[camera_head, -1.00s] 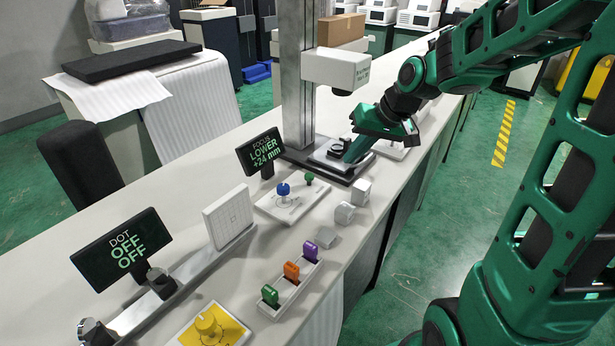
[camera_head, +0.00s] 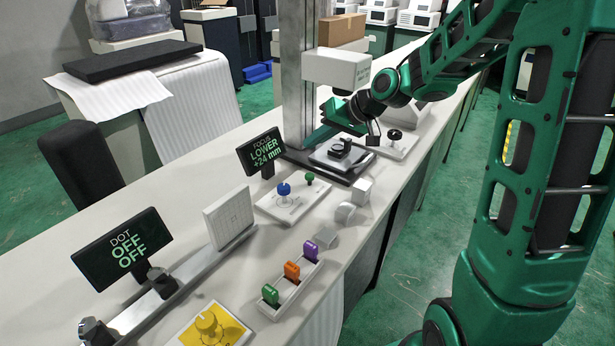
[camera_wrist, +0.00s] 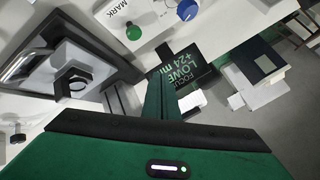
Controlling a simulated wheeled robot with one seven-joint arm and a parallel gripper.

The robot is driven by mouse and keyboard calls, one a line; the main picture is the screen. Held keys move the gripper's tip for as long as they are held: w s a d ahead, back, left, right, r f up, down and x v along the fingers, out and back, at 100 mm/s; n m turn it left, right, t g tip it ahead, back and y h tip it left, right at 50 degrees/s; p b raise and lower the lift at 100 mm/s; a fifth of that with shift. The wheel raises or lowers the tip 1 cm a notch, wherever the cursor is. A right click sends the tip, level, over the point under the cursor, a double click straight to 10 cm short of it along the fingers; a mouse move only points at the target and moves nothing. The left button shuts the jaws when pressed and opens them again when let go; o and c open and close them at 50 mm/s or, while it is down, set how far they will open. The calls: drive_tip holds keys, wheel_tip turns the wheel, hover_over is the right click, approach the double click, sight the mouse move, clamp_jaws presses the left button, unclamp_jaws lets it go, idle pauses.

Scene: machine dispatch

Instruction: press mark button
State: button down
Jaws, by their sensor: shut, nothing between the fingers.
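The green button (camera_wrist: 133,32) sits beside the word MARK on a white panel (camera_wrist: 160,14) at the top of the wrist view. In the head view the same green button (camera_head: 309,178) stands at the far right of the panel, near a blue knob (camera_head: 284,189). The blue knob also shows in the wrist view (camera_wrist: 187,10). My gripper (camera_head: 312,141) is shut and empty, near the foot of the grey column, behind and above the button. In the wrist view its shut fingers (camera_wrist: 160,88) point toward the panel, apart from the button.
A FOCUS display (camera_head: 262,153) reads LOWER +24 mm, left of the column (camera_head: 299,70). The white laser head (camera_head: 336,68) overhangs a fixture plate (camera_head: 325,155) bearing a dark part (camera_head: 340,149). Small grey blocks (camera_head: 345,212) and a slotted tray with coloured pieces (camera_head: 295,290) stand in front.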

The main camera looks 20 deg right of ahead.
drive_tip(key=shift+f, duration=3.75)
drive_tip(key=shift+f, duration=0.1)
drive_tip(key=shift+f, duration=0.25)
drive_tip(key=shift+f, duration=0.6)
drive_tip(key=shift+r, duration=1)
drive_tip(key=shift+r, duration=0.1)
drive_tip(key=shift+r, duration=2.45)
